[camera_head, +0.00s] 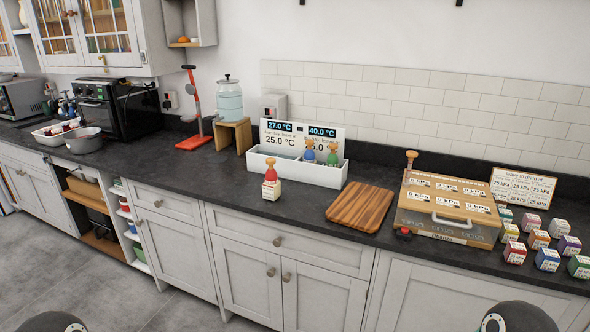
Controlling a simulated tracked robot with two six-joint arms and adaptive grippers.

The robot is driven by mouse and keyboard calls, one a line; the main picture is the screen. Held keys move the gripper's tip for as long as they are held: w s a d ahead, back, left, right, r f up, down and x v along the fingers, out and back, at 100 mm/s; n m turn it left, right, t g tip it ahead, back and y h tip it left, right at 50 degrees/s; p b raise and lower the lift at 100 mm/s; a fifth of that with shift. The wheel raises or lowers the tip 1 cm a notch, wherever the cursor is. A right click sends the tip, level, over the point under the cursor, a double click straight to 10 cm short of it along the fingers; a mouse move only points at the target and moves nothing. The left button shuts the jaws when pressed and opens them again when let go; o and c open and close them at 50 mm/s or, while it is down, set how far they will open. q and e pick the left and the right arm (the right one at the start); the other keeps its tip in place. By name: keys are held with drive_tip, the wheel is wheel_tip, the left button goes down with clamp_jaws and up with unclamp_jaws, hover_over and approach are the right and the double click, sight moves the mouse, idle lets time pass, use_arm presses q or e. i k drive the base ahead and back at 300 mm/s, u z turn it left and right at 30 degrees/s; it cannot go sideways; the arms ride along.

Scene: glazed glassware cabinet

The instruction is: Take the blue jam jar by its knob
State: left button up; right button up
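The blue jam jar (309,153) is small, with a tan knob on top. It stands in the right part of a long white tray (310,174) on the dark counter, its lower part hidden by the tray's front wall. A similar green jar (332,157) stands just to its right. A red jar (271,174) with a tan knob stands outside, in front of the tray, on a cream labelled block (272,191). Neither gripper shows; only dark rounded parts of my arms appear at the bottom edge.
Temperature displays (285,134) stand behind the tray. A striped wooden board (360,207) lies to its right, then a wooden box (447,208) with gauges and several coloured cubes (538,239). A glass dispenser (229,102) on a wooden stand is at left.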

sight(309, 157)
drive_tip(key=u, duration=0.5)
drive_tip(key=i, duration=0.85)
drive_tip(key=u, duration=0.05)
